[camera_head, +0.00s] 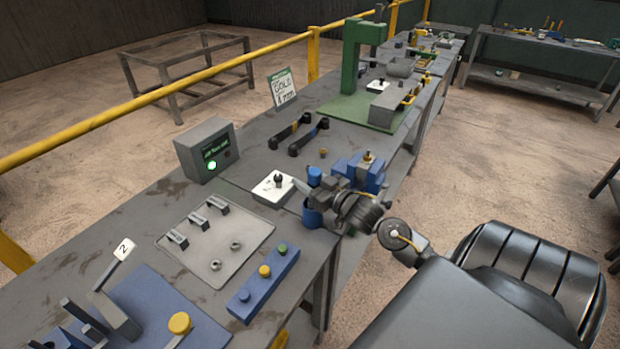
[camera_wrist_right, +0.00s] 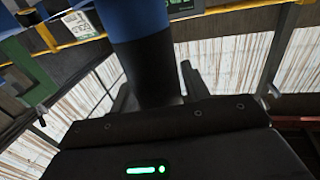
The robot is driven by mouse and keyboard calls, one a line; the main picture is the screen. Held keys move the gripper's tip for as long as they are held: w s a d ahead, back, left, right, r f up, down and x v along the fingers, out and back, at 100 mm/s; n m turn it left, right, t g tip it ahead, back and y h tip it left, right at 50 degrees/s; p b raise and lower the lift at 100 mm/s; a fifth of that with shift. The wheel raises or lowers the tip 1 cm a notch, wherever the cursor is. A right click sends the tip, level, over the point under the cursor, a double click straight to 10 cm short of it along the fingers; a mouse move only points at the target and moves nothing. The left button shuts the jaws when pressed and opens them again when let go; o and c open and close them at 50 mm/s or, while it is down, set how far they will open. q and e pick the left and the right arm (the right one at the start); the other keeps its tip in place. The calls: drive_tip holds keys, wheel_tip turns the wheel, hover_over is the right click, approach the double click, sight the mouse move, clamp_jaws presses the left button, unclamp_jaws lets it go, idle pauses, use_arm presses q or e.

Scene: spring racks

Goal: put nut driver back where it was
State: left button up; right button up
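The nut driver (camera_head: 312,217) shows in the head view as an upright blue cylinder with a dark middle, at the right edge of the bench. My right gripper (camera_head: 318,196) is around its middle. In the right wrist view, the blue and black handle (camera_wrist_right: 148,65) stands between the two fingers of my right gripper (camera_wrist_right: 157,88), which look closed on it. The lower end of the tool is not clear. A small white plate (camera_head: 266,194) with a dark upright piece lies just left of the gripper. My left gripper is not in view.
A blue fixture (camera_head: 373,175) with a brass knob stands close behind the gripper.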

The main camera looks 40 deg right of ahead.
drive_tip(key=shift+o, duration=0.6)
drive_tip(key=shift+s, duration=0.25)
drive_tip(key=s+b, duration=0.2)
drive_tip(key=s, duration=0.9)
drive_tip(key=shift+s+d, duration=0.3)
drive_tip(key=shift+d, duration=0.05)
